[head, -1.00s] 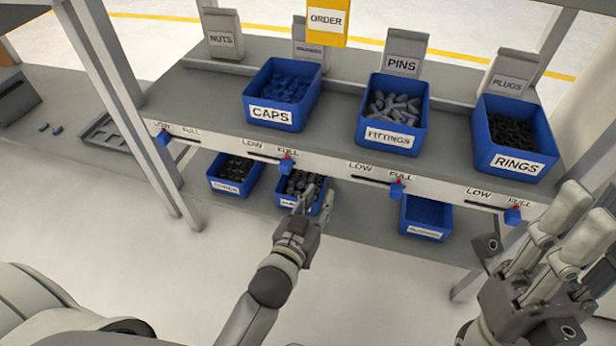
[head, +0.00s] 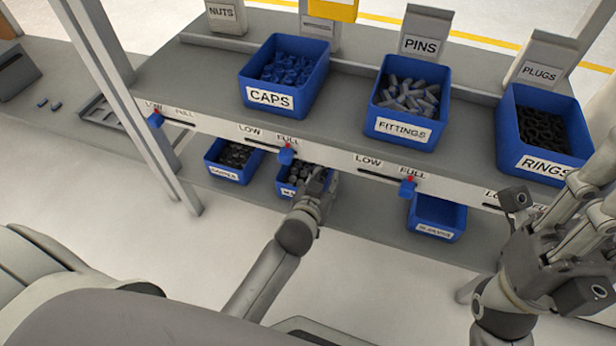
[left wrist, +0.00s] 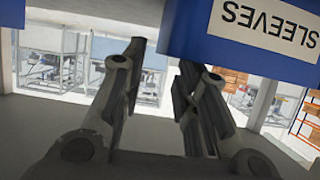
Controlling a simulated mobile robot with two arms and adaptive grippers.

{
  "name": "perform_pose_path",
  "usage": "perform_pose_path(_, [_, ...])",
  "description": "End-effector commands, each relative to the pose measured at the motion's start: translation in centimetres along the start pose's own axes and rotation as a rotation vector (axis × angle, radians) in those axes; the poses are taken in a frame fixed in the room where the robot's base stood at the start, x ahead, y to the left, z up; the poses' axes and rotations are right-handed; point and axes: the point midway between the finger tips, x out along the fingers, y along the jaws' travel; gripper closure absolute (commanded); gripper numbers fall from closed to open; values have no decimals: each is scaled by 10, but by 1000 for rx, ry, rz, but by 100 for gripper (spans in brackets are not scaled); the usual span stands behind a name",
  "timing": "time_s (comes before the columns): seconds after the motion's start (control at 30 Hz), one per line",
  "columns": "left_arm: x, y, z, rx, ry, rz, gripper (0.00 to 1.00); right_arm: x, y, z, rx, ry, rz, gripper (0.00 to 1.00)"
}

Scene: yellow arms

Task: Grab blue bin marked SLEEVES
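The blue bin marked SLEEVES (left wrist: 245,40) fills the upper right of the left wrist view, its white label upside down. It appears to be the middle lower-shelf bin (head: 287,188) in the head view, which holds dark parts; its label there is partly hidden and unreadable. My left gripper (head: 322,180) is at this bin's right front side, overlapping it in the picture. In the left wrist view, my left gripper (left wrist: 160,70) has its fingers apart with nothing between them; contact cannot be told. My right gripper (head: 592,200) is raised at the right edge, fingers parted and empty.
Bins marked CAPS (head: 284,75), FITTINGS (head: 407,100) and RINGS (head: 541,130) stand on the upper shelf. Below, another filled bin (head: 233,160) stands left and an empty bin (head: 436,216) right. The shelf's front rail (head: 340,160) with sliders runs above them.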

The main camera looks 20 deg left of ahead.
Motion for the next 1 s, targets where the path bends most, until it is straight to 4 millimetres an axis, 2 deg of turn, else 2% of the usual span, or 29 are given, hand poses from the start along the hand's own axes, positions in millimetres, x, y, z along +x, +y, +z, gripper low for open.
perform_pose_path(0.1, [20, 0, 2, 2, 3, 0, 71, 1, 0, 0, -4, 30, -10, 73])
perform_pose_path(0.23, [35, 0, 2, 1, 2, 0, 71, 5, -1, 1, -6, 51, -19, 73])
perform_pose_path(0.57, [40, 0, 0, 0, 1, 0, 71, 9, -1, 1, -8, 57, -23, 73])
perform_pose_path(0.8, [40, 0, 0, 0, 1, 0, 100, 9, -1, 1, -8, 57, -23, 73])
perform_pose_path(1.0, [40, 0, 0, 0, 1, 0, 100, 9, -1, 1, -7, 57, -23, 73])
